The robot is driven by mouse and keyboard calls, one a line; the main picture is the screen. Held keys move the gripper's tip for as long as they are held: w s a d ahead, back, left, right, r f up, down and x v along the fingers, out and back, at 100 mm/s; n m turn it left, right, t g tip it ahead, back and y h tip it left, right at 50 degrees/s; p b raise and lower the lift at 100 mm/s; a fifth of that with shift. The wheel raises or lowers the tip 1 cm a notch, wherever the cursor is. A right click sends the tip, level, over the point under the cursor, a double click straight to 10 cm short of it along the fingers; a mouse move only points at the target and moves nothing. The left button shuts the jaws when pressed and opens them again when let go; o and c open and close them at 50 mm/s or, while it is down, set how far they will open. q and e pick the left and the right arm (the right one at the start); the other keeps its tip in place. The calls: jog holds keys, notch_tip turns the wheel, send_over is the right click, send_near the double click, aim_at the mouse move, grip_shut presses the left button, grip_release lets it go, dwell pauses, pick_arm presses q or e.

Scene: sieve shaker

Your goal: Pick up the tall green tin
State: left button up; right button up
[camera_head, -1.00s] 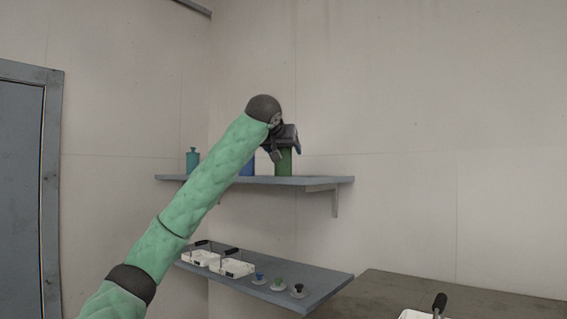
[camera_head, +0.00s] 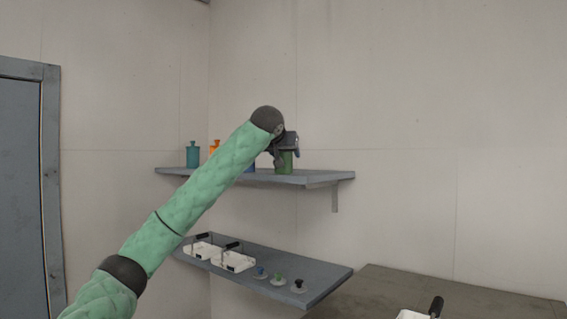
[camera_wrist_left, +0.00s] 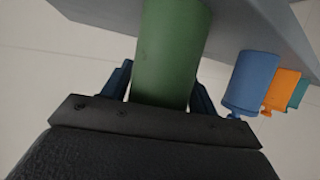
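The tall green tin (camera_head: 285,164) stands on the upper shelf (camera_head: 325,176), near its right part. My left gripper (camera_head: 286,148) is at the tin's upper part and hides its top in the head view. In the left wrist view the green tin (camera_wrist_left: 170,55) lies between the two fingers of my left gripper (camera_wrist_left: 164,88). A thin light gap shows beside the left finger, so the gripper looks open around the tin. Contact on the other side is hard to tell. My right gripper is not in view.
A blue tin (camera_wrist_left: 252,84), an orange one (camera_head: 214,146) and a teal one (camera_head: 193,156) stand left of the green tin in the head view. A lower shelf (camera_head: 318,275) holds white trays (camera_head: 237,261) and several small knobbed pieces. The wall is behind.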

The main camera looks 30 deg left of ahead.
pick_arm(q)
jog(key=c, duration=0.7)
